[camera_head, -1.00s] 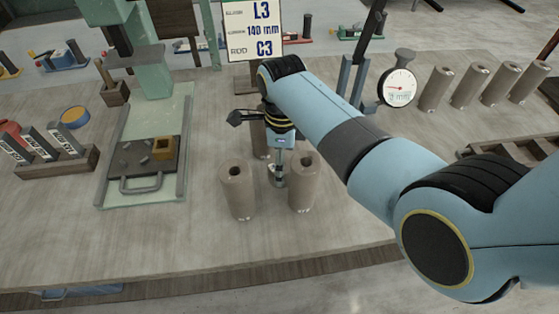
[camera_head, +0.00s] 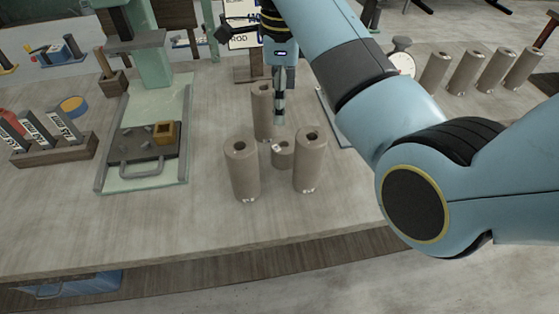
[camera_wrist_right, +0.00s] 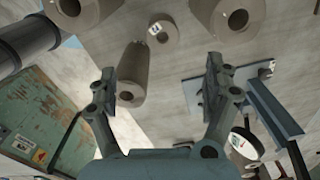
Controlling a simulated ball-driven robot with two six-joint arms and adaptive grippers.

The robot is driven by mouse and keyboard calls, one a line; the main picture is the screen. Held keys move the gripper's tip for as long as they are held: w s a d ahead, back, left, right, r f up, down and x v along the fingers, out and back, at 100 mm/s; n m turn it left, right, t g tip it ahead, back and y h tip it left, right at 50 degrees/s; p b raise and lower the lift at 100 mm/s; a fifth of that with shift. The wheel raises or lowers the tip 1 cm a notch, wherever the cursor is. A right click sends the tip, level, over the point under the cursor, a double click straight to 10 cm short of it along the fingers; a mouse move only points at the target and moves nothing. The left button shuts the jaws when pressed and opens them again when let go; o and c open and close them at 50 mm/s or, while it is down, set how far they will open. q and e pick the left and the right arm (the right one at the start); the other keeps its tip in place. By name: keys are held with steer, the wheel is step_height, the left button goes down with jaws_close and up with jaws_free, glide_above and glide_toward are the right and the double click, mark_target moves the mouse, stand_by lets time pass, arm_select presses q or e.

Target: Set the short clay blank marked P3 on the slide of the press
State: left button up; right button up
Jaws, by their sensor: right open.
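The short clay blank (camera_head: 283,152) stands upright on the table between taller blanks, with a small white mark too small to read. It also shows in the right wrist view (camera_wrist_right: 163,38). My right gripper (camera_head: 279,114) is above and behind it, clear of it. In the right wrist view its fingers (camera_wrist_right: 160,76) are spread with nothing held between them. The green press (camera_head: 150,60) stands at the left, its dark slide plate (camera_head: 140,148) with a handle in front; a small tan block (camera_head: 163,131) and scraps lie on it. My left gripper is not in view.
Tall blanks stand close around the short one: front left (camera_head: 243,170), front right (camera_head: 310,160) and behind (camera_head: 262,110). A rack of labelled bars (camera_head: 50,150) is at the left. A dial gauge (camera_head: 402,62) and more tall blanks stand at the right. The front table is clear.

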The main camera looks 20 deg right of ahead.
step_height(320, 180, down, 4)
glide_above(284, 148)
steer(key=f, duration=0.4)
steer(key=shift+s+a+f, duration=0.1)
steer(key=shift+s+a, duration=0.1)
steer(key=shift+s, duration=0.05)
steer(key=shift+f, duration=0.6)
step_height(284, 148, down, 5)
steer(key=shift+f, duration=0.25)
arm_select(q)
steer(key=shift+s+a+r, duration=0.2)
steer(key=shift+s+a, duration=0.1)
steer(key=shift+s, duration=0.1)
arm_select(e)
steer(key=shift+r, duration=0.1)
steer(key=c, duration=1.6)
